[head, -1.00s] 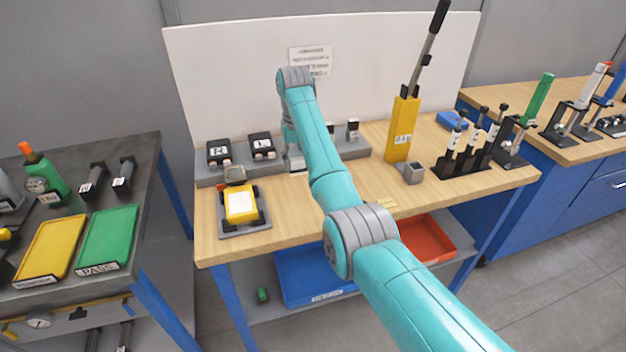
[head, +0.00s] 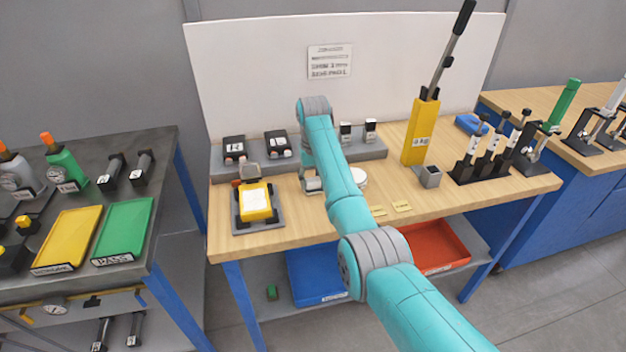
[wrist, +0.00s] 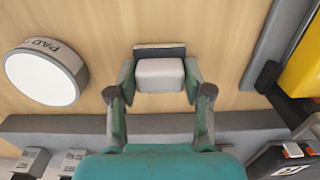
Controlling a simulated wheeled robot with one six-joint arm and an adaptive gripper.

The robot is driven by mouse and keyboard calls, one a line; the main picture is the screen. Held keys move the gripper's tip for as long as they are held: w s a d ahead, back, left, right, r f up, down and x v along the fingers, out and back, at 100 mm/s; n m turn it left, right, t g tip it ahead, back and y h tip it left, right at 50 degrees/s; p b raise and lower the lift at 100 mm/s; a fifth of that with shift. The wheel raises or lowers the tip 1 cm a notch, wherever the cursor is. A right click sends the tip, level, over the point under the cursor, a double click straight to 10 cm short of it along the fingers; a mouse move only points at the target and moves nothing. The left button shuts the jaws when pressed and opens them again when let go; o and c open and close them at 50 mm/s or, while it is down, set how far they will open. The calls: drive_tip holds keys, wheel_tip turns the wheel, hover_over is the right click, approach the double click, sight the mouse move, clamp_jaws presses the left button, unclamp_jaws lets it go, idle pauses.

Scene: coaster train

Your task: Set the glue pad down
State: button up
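My gripper (wrist: 160,75) is closed around a small pale grey-white block, apparently the glue pad (wrist: 160,73), with a fingertip at each side of it. A dark strip shows along the block's far edge. In the head view my gripper (head: 312,184) is low over the wooden bench (head: 290,240), between the yellow fixture and a round white pad dish. I cannot tell whether the block touches the bench. The round dish (wrist: 45,75), with a label starting "PAD", stands apart to the left in the wrist view; the arm partly hides it in the head view (head: 360,178).
The yellow fixture (head: 256,201) on a grey plate stands left of my gripper. A grey rack (head: 225,166) with black and white pieces runs behind. A yellow lever press (head: 420,130) and small grey cup (head: 430,176) stand right. Bare wood lies in front.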

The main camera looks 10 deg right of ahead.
sight(313, 180)
drive_tip(key=shift+o, duration=1.1)
drive_tip(key=shift+r, duration=0.15)
wheel_tip(313, 180, up, 12)
